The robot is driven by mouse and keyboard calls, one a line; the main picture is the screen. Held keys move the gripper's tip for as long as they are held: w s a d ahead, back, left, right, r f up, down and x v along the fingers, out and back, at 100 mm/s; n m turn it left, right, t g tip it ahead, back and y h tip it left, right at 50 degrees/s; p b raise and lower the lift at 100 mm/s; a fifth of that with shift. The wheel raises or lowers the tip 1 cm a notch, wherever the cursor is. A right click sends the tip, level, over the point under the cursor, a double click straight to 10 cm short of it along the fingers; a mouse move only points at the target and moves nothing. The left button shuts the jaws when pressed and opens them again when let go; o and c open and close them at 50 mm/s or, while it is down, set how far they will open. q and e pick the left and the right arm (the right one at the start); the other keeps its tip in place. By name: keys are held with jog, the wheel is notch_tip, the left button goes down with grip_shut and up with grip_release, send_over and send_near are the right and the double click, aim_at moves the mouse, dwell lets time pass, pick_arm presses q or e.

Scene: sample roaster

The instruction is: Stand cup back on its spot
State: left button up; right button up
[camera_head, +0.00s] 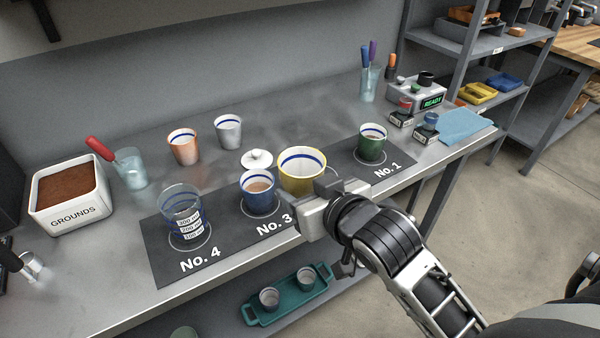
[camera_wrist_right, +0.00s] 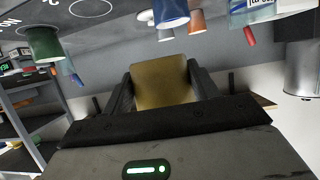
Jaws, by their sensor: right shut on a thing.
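A yellow cup (camera_head: 302,176) with a white inside and a blue band is held by my right gripper (camera_head: 322,200). The gripper is shut on its side. In the right wrist view the yellow cup (camera_wrist_right: 162,82) sits between the two dark fingers. The cup looks roughly upright and appears raised over the dark mat (camera_head: 160,262). A bare circle (camera_wrist_right: 90,7) shows on the mat in the wrist view, apart from the cup. The cup and gripper hide most of the mat between No. 3 and No. 1 in the head view. My left gripper is not in view.
A blue cup (camera_head: 259,196) stands close left of the yellow cup, a green cup (camera_head: 371,148) to the right. A measuring glass (camera_head: 182,212) stands on No. 4.

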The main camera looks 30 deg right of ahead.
jog(key=shift+y, duration=0.3)
jog(key=w+d+f+b, duration=0.1)
jog(key=w+d+f, duration=0.2)
jog(key=w+d, duration=0.1)
jog(key=w+d+f+b, duration=0.1)
jog(key=w+d+f, duration=0.2)
jog(key=w+d, duration=0.2)
jog(key=w+d+f, duration=0.3)
jog(key=w+d, duration=0.1)
jog(key=w, duration=0.1)
jog(key=shift+d+f+b, duration=0.15)
jog(key=shift+f+b, duration=0.1)
jog(key=shift+b, duration=0.15)
jog(key=shift+w+d+f, duration=0.25)
jog(key=shift+w+f, duration=0.05)
jog(key=shift+f, duration=1.8)
jog(key=shift+f, duration=0.1)
jog(key=o, duration=1.2)
jog(key=shift+f, duration=0.1)
